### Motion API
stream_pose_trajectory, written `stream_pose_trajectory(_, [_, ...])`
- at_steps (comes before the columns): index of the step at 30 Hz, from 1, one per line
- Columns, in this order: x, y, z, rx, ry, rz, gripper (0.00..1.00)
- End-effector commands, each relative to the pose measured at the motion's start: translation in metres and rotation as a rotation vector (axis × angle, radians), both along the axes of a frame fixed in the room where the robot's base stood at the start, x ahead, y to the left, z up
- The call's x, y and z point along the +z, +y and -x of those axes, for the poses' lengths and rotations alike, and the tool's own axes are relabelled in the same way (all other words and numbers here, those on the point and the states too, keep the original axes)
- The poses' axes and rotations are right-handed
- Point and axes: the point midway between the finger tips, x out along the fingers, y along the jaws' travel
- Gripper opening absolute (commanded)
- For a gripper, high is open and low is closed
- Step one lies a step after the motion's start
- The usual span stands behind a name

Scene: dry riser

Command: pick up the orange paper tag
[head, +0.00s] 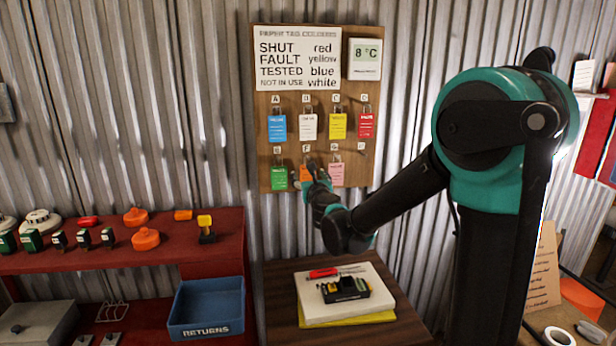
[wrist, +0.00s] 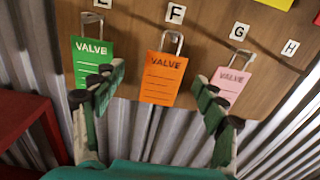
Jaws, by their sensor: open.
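The orange paper tag (wrist: 163,80) hangs by a metal loop from the hook under letter F on the wooden board, with "VALVE" printed on it. In the head view only a part of the orange tag (head: 305,173) shows beside my gripper (head: 314,172). In the wrist view my gripper (wrist: 158,92) is open, with one finger on each side of the orange tag and not closed on it. The left finger overlaps the green tag (wrist: 92,62) in the picture, and the right finger overlaps the pink tag (wrist: 233,84). I cannot tell whether they touch.
The wooden board (head: 268,176) also holds blue, white, yellow and red tags in the upper row. Hook H is empty. A red shelf (head: 225,238) with a blue returns tray (head: 207,309) stands at left.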

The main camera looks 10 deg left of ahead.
Motion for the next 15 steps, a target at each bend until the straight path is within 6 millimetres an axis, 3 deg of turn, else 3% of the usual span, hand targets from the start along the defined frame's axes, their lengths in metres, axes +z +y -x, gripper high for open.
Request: stream_pose_trajectory(15, [-0.001, 0.007, -0.052, -0.001, 0.0, 0.0, 0.72])
